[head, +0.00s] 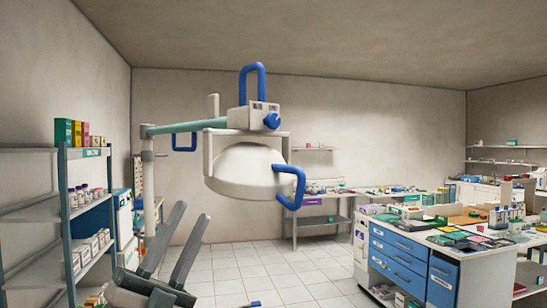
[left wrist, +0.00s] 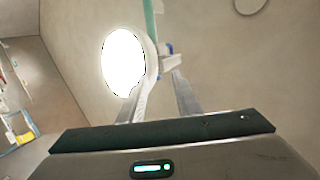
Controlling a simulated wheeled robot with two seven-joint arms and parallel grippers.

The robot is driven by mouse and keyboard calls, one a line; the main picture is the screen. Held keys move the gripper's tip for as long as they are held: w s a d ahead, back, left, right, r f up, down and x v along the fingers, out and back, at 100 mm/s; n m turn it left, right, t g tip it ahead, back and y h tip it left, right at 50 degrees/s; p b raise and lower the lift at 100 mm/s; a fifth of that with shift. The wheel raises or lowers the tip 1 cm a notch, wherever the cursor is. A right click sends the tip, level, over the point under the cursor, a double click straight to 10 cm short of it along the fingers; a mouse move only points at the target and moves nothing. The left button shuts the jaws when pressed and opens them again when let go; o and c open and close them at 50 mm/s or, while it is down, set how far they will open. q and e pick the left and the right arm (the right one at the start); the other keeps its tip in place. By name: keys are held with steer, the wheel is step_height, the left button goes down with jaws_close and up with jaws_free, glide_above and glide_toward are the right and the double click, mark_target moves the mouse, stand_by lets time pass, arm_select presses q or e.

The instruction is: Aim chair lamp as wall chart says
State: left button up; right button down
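The chair lamp (head: 245,170) has a white dome head with blue handles and hangs from a green arm (head: 185,127). One blue loop handle (head: 292,188) sticks out at the head's right side, and another (head: 252,83) stands on top. My left gripper (head: 193,212) is low and left of the lamp head, fingers pointing up, apart and empty. In the left wrist view the lamp's lit face (left wrist: 123,62) glows white beyond the two spread fingers (left wrist: 155,100). A narrow, coloured panel (head: 138,175) hangs at the left wall, too small to read.
A metal shelf (head: 65,215) with boxes and bottles stands at the left. A blue-drawer cabinet (head: 400,256) and cluttered counters fill the right. The tiled floor (head: 280,270) between them is mostly clear.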

arm_select(q)
steer(key=s+d+r+m+g+h, duration=0.1)
steer(key=s+d+r+m+g, duration=0.2)
steer(key=d+r+m+g, duration=0.5)
steer(key=s+d+r+m+g+h, duration=0.1)
steer(key=s+d+r+m+g, duration=0.3)
steer(key=m+g, duration=0.9)
steer(key=n+t+y, duration=0.2)
steer(key=t+y, duration=0.8)
steer(key=t, duration=0.3)
glide_toward(260, 75)
steer(key=v, duration=0.2)
steer(key=shift+s+a+f, duration=0.1)
steer(key=shift+s+a, duration=0.2)
steer(key=shift+d, duration=0.1)
steer(key=p+x, duration=0.8)
steer(key=x, duration=0.7)
steer(key=shift+w+d, duration=0.15)
steer(key=shift+w, duration=0.25)
steer(key=shift+p+x, duration=0.5)
steer(key=shift+x, duration=0.25)
